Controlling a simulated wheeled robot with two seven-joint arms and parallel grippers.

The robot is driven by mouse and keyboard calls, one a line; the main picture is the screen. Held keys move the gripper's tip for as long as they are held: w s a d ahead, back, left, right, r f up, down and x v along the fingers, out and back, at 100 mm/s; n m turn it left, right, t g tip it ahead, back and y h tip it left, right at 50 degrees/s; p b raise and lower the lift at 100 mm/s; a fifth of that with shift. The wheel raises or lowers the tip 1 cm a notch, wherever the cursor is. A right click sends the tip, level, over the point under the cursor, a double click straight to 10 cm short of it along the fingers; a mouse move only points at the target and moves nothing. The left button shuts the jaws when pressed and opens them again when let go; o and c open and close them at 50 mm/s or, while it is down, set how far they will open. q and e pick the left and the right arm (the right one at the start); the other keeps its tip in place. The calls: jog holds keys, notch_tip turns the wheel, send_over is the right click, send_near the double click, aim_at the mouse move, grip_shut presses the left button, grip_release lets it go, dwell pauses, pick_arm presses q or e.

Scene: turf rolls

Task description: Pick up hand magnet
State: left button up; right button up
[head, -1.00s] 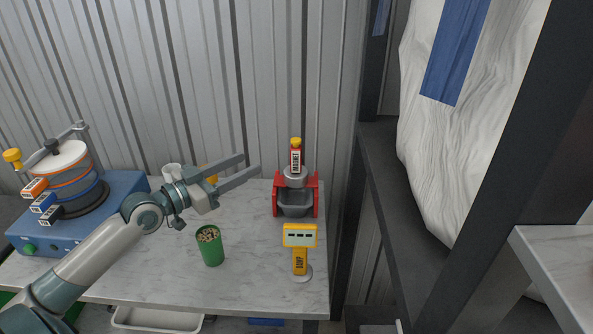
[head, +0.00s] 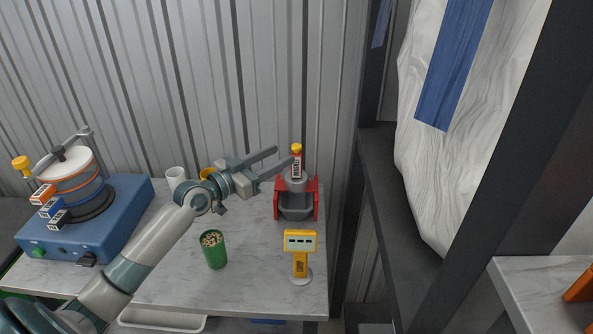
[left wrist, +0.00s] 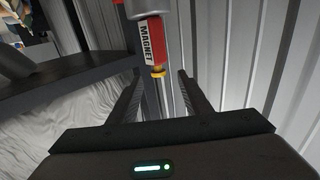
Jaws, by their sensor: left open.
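The hand magnet (head: 296,163) is a red handle with a white MAGNET label and a yellow cap. It stands upright on a grey round part above a red stand with a grey tray (head: 297,205) on the marble table. My left gripper (head: 285,156) is open and empty, its fingers pointing right, with the tips close to the magnet's left side. In the left wrist view the magnet (left wrist: 150,42) appears ahead of and between the open fingers, its yellow cap nearest the fingertip level. I cannot tell whether a finger touches it. My right gripper is not in view.
A green cup of pellets (head: 214,250) and a yellow SAMP device (head: 300,255) stand in front. A blue machine (head: 85,225) is at left, with white and yellow cups behind my arm. A dark shelf frame (head: 400,190) stands right of the table.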

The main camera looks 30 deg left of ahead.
aim_at(297, 145)
pick_arm(q)
jog(key=shift+x, duration=1.05)
jog(key=p+x, duration=0.1)
jog(key=x, duration=0.1)
jog(key=p+x, duration=0.2)
jog(key=shift+d+r, duration=0.15)
jog(key=shift+r, duration=0.05)
jog(key=shift+w+d+f, duration=0.15)
jog(key=shift+w+d, duration=0.05)
jog(key=shift+w, duration=0.35)
jog(key=shift+c, duration=0.7)
